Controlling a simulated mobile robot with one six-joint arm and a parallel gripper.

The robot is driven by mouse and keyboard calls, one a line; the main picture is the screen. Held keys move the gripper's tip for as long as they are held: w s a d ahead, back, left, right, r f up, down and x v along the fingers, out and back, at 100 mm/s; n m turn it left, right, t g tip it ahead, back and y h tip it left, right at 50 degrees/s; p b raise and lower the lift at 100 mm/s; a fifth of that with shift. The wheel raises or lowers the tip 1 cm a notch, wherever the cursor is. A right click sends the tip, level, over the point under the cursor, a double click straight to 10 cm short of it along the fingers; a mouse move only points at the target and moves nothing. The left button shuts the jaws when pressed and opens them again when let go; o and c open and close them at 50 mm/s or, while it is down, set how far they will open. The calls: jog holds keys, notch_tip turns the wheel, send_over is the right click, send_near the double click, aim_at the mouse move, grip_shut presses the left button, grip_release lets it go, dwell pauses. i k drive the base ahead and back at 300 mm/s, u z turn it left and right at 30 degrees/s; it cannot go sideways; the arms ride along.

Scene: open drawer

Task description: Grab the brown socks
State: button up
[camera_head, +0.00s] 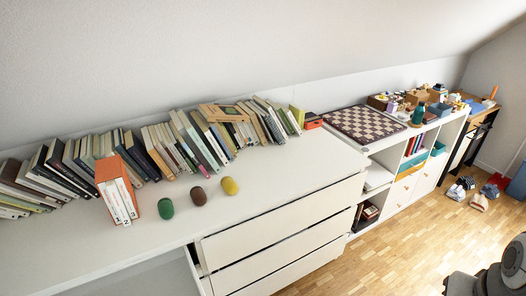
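The brown socks (198,196) are a dark brown rounded bundle on the white dresser top (270,185), near its front edge. They sit in a loose row between a green bundle (166,208) on the left and a yellow bundle (229,186) on the right. There are small gaps between the three, and nothing covers the brown one. My gripper cannot be made out in this view, so its position and opening are not shown.
A row of leaning books (200,140) lines the wall behind the bundles. An orange box with white books (117,193) stands to their left. A drawer (150,278) appears pulled out at lower left. The dresser top is clear right of the yellow bundle, before a chessboard (362,124).

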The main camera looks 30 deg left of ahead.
aim_at(198, 196)
jog(key=u, duration=0.7)
jog(key=i, duration=1.1)
jog(key=u, duration=1.05)
jog(key=i, duration=0.4)
jog(key=u, duration=0.2)
jog(key=k, duration=0.85)
jog(key=u, duration=0.15)
jog(key=i, duration=0.85)
